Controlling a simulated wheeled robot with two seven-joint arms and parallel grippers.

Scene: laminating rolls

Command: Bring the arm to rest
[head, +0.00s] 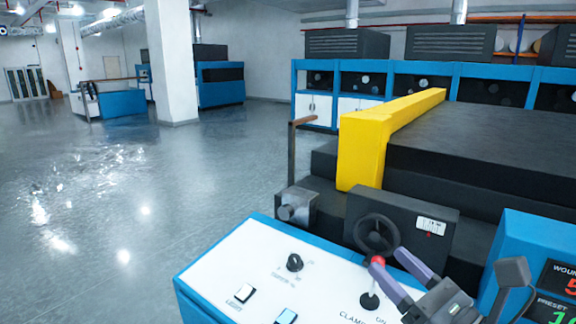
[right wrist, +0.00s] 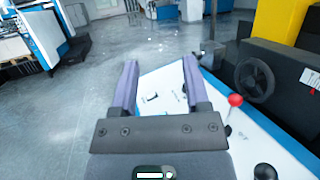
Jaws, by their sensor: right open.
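My right gripper (head: 387,259) is at the lower right of the head view, above the white-topped control panel (head: 222,262). Its two purple fingers are apart with nothing between them, as the right wrist view (right wrist: 160,64) also shows. A clamp lever with a red knob (head: 377,260) stands on the panel; in the head view a fingertip overlaps it. In the right wrist view the red knob (right wrist: 235,100) is to the right of the fingers, outside them. Whether a finger touches it I cannot tell. My left gripper is not in view.
A black handwheel (head: 375,236) and a yellow guard (head: 362,150) stand behind the panel. A blue display box (head: 530,240) is at the right. The floor (head: 110,200) at left is open.

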